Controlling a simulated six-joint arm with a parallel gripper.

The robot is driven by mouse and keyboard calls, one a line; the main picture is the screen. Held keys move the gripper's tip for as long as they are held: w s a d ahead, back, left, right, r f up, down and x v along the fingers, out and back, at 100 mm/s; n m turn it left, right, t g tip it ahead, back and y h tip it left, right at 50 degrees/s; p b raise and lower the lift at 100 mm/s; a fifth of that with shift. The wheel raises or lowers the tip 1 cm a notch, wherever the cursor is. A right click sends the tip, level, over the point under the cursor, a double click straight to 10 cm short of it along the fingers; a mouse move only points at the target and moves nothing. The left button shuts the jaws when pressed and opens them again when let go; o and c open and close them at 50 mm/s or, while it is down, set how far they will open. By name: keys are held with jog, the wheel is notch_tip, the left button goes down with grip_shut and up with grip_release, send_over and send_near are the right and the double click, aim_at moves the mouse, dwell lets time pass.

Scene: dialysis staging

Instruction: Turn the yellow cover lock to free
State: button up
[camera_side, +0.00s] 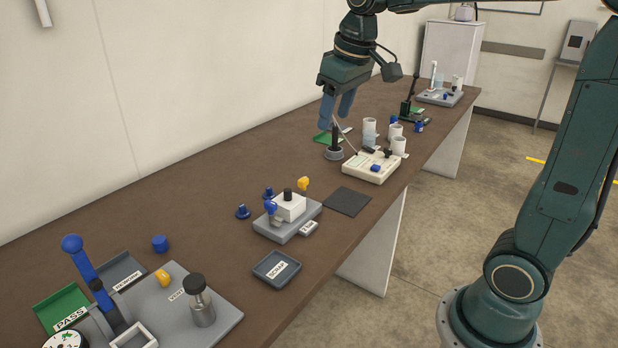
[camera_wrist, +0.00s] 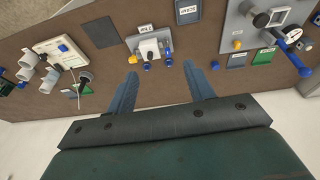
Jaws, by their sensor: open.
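A yellow knob (camera_side: 303,184) stands upright at the back right of a grey fixture (camera_side: 287,229), beside a white block (camera_side: 289,206) with a black cap. A blue knob (camera_side: 271,207) is on the block's other side. In the wrist view the yellow knob (camera_wrist: 132,60) shows at the fixture's left edge, nearest my gripper. A second yellow part (camera_side: 162,277) lies on the grey test plate at the front left. I cannot tell for sure which one is the cover lock. My gripper (camera_side: 336,117) is open and empty, high above the bench, apart from both.
Two loose blue pieces (camera_side: 243,212) stand behind the fixture. A scrap tray (camera_side: 277,269) lies in front and a dark mat (camera_side: 347,201) to its right. A cream box (camera_side: 371,166), white cylinders (camera_side: 399,146) and a dark post (camera_side: 334,146) stand farther right.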

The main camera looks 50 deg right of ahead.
jog(key=w+d+f+g, duration=0.1)
jog(key=w+d+f, duration=0.15)
jog(key=w, duration=0.25)
jog(key=w+d+f, duration=0.1)
jog(key=w+d, duration=0.3)
jog(key=w, duration=0.2)
jog(key=g, duration=0.2)
send_over(303, 179)
notch_tip(303, 179, down, 11)
jog(key=shift+y, duration=0.3)
jog(key=shift+d, duration=0.1)
jog(key=shift+f, duration=6.85)
jog(key=shift+c, duration=0.2)
jog(key=c, duration=0.9)
